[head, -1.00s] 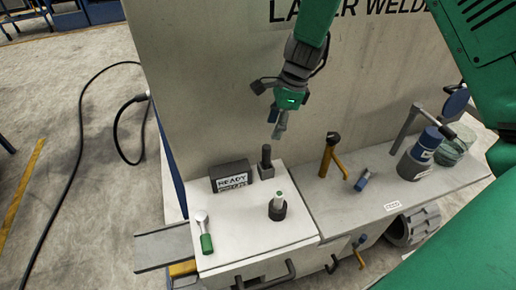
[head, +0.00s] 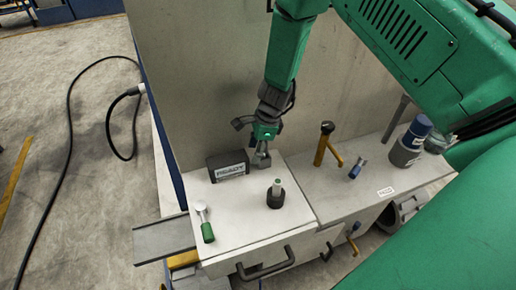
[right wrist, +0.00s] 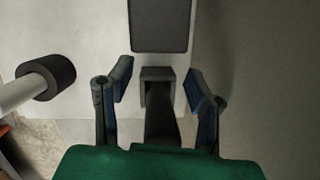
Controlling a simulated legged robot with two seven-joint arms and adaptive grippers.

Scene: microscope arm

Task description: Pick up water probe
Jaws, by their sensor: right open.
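No piece is readably labelled as the water probe. My right gripper (head: 262,158) is open and points down at the back of the white tabletop, beside the black READY box. In the right wrist view its fingers (right wrist: 160,85) stand on either side of a dark grey upright piece (right wrist: 160,110), apart from it. That piece is mostly hidden by the gripper in the head view. My left gripper is not in view.
The READY box (head: 227,165) is close to the gripper. On the right bench are a yellow stand (head: 325,148), a small blue piece (head: 356,169) and a grey-blue canister (head: 410,145). A wall rises behind.

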